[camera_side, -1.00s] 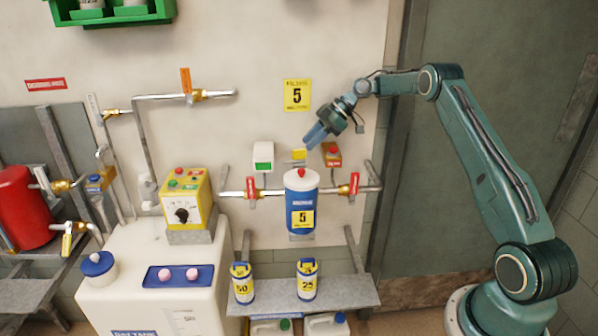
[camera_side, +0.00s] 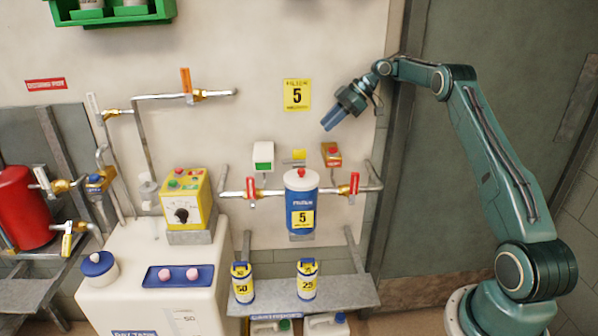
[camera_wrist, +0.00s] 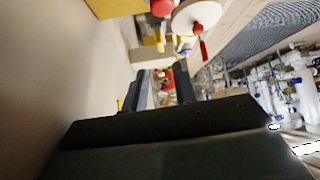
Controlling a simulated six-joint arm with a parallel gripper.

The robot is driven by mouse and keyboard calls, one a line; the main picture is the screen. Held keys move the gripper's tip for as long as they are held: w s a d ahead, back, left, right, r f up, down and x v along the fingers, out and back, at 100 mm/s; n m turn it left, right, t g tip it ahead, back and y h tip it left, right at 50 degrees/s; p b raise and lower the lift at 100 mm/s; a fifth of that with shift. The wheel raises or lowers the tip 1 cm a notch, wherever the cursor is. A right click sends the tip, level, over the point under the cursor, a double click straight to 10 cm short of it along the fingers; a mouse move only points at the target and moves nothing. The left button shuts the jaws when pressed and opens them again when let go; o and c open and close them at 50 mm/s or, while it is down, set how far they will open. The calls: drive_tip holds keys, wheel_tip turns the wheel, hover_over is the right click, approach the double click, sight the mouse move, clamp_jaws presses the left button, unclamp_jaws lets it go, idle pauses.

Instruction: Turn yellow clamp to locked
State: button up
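The yellow clamp (camera_side: 299,154) is a small yellow piece on the wall, just above and behind the blue canister. It is too small to tell its position or state. A small yellow part (camera_wrist: 160,42) shows near the top of the wrist view; I cannot tell for sure that it is the clamp. My gripper (camera_side: 329,123) hangs in the air above and to the right of the clamp, pointing down-left and apart from it. In the wrist view its two dark fingers (camera_wrist: 160,90) stand apart with nothing held between them.
The blue canister (camera_side: 301,217) with a red knob stands between two red-handled valves (camera_side: 252,188) (camera_side: 354,184). A white box with a green panel (camera_side: 263,156) and a red-button box (camera_side: 332,154) flank the clamp. The wall around the yellow sign (camera_side: 297,94) is clear.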

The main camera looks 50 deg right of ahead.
drive_tip(key=shift+a+r, duration=0.15)
clamp_jaws()
drive_tip(key=s+a+r+m+h, duration=0.2)
drive_tip(key=s+a+r, duration=0.1)
drive_tip(key=a+r, duration=0.5)
drive_tip(key=s+a+r+m+h, duration=0.1)
drive_tip(key=s+a+r+m, duration=0.1)
drive_tip(key=a+r, duration=0.55)
drive_tip(key=s+a+f+m+h, duration=0.25)
drive_tip(key=s+a, duration=0.25)
drive_tip(key=s, duration=0.6)
drive_tip(key=s+a+f+m+h, duration=0.1)
drive_tip(key=s+a+m, duration=0.3)
drive_tip(key=s, duration=0.7)
drive_tip(key=w+d+f+m+h, duration=0.2)
drive_tip(key=w+d+m, duration=0.15)
drive_tip(key=w, duration=0.65)
drive_tip(key=w+d+f+m+h, duration=0.15)
drive_tip(key=w+d, duration=0.25)
drive_tip(key=w, duration=0.5)
drive_tip(key=w+d+f+m+h, duration=0.1)
drive_tip(key=w+d+f, duration=0.1)
drive_tip(key=w+f, duration=0.3)
drive_tip(key=w+d+f+m+h, duration=0.1)
drive_tip(key=w+d+f, duration=0.2)
drive_tip(key=w, duration=0.7)
wheel_tip(320, 180, down, 3)
drive_tip(key=shift+w+d+r+t, duration=0.15)
drive_tip(key=shift+w+d+t, duration=0.05)
drive_tip(key=shift+d+t, duration=0.2)
